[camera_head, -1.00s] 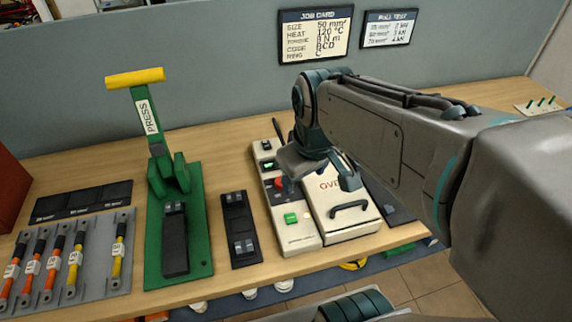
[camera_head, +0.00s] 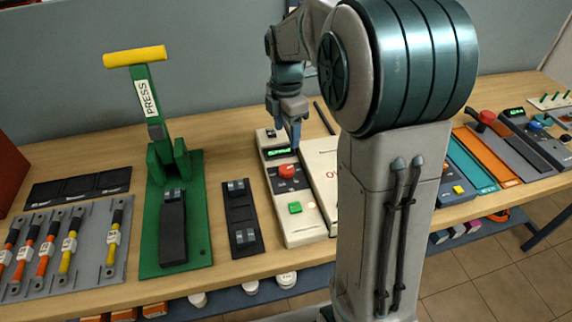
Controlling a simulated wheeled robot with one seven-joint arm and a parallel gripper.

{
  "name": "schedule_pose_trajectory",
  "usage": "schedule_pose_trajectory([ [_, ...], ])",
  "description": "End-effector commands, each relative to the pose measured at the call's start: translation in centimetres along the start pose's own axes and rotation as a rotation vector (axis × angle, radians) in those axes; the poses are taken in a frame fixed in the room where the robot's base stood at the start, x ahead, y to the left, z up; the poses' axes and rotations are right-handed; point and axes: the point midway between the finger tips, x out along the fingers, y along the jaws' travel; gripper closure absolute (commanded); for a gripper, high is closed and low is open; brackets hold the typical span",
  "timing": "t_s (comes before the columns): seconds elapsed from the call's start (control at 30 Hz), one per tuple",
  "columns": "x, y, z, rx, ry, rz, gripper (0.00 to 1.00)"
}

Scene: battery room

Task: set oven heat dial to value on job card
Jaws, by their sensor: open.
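The oven (camera_head: 318,163) is a cream unit on the bench, partly hidden behind my arm. Its control panel (camera_head: 302,228) has a lit green display, a red dial (camera_head: 287,172) and a green button (camera_head: 295,208). The display's digits are too small to read. My gripper (camera_head: 294,140) points down just above and behind the red dial, near the display, open and apart from the dial as far as I can tell. The job card is hidden behind my arm now; the earlier frame shows it with HEAT 120 °C.
A green press (camera_head: 172,215) with a yellow handle stands left of the oven, with a black block (camera_head: 241,218) between. A grey tray (camera_head: 95,235) of cables lies far left. Coloured strips and another device with a red knob (camera_head: 487,117) are on the right.

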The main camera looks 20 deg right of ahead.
Motion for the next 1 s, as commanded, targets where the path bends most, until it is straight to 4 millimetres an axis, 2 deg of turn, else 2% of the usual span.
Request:
schedule_pose_trajectory([
  [0.3,6.6,-0.2,0.0,0.001,0.000,-0.006,0.41],
  [0.5,10.2,-0.1,-0.1,0.003,0.000,-0.003,0.41],
  [0.7,12.1,-0.1,0.0,0.003,-0.001,-0.001,0.41],
  [1.0,12.4,-0.1,0.0,0.003,-0.001,0.000,0.41],
])
